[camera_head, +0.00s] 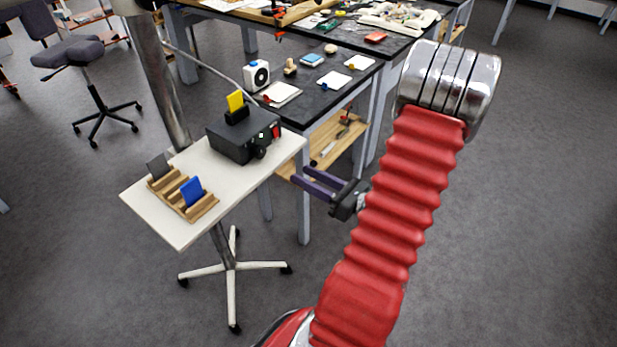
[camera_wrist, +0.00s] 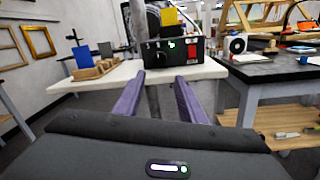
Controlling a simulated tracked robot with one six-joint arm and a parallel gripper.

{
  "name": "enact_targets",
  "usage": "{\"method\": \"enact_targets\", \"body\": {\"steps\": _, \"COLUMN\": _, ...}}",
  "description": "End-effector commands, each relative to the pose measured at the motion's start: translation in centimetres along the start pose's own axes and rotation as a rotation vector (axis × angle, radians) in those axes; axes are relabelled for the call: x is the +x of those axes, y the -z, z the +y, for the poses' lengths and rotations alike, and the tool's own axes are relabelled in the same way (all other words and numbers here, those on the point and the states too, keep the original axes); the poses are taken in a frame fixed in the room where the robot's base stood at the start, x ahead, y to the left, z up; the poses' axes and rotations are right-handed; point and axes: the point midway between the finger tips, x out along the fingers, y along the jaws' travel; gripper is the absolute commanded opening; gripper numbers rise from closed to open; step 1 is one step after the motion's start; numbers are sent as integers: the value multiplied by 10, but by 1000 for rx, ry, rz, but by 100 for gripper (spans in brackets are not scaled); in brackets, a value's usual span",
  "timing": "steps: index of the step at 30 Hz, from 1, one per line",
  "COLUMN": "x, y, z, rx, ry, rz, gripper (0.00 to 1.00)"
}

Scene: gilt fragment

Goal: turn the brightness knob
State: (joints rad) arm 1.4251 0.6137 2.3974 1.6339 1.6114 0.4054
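A black box (camera_head: 243,136) with a yellow card (camera_head: 235,101) in its top stands on a small white table (camera_head: 150,205). A round black knob (camera_head: 260,152) sticks out low on its front, near a red switch (camera_head: 276,131). In the wrist view the box (camera_wrist: 180,57) is ahead, with a lit green spot and the red switch (camera_wrist: 193,54); the knob is hard to make out there. My gripper (camera_head: 298,175) has two purple fingers, apart and empty. It is off the table's right edge, short of the box. The fingers (camera_wrist: 158,77) point toward the box in the wrist view.
A wooden rack (camera_head: 206,209) with a blue card (camera_head: 193,191) and a dark card is at the table's left. A black workbench (camera_head: 320,95) with small items and a wooden lower shelf (camera_head: 345,140) stands close by my gripper. A metal pole rises behind the table.

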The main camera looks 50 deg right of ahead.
Motion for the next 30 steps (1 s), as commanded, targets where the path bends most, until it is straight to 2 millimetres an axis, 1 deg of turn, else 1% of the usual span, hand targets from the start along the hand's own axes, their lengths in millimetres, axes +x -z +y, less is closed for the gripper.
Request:
{"method": "enact_targets", "body": {"steps": 8, "x": 2, "y": 0, "z": 2, "rx": -5, "ry": -8, "rz": 5, "gripper": 37}}
{"method": "enact_targets", "body": {"steps": 11, "x": 9, "y": -1, "z": 12, "rx": -26, "ry": -43, "rz": 26, "gripper": 37}}
{"method": "enact_targets", "body": {"steps": 13, "x": 18, "y": -2, "z": 26, "rx": -55, "ry": -91, "rz": 54, "gripper": 37}}
{"method": "enact_targets", "body": {"steps": 14, "x": 23, "y": -2, "z": 34, "rx": -71, "ry": -118, "rz": 69, "gripper": 37}}
{"method": "enact_targets", "body": {"steps": 17, "x": 39, "y": -2, "z": 65, "rx": -142, "ry": -227, "rz": 132, "gripper": 37}}
{"method": "enact_targets", "body": {"steps": 18, "x": 45, "y": -1, "z": 80, "rx": -177, "ry": -279, "rz": 161, "gripper": 37}}
{"method": "enact_targets", "body": {"steps": 20, "x": 53, "y": 1, "z": 104, "rx": -233, "ry": -359, "rz": 205, "gripper": 37}}
{"method": "enact_targets", "body": {"steps": 21, "x": 57, "y": 3, "z": 119, "rx": -273, "ry": -413, "rz": 235, "gripper": 37}}
{"method": "enact_targets", "body": {"steps": 25, "x": 65, "y": 9, "z": 166, "rx": -410, "ry": -588, "rz": 324, "gripper": 37}}
{"method": "enact_targets", "body": {"steps": 30, "x": 63, "y": 19, "z": 220, "rx": -606, "ry": -806, "rz": 425, "gripper": 37}}
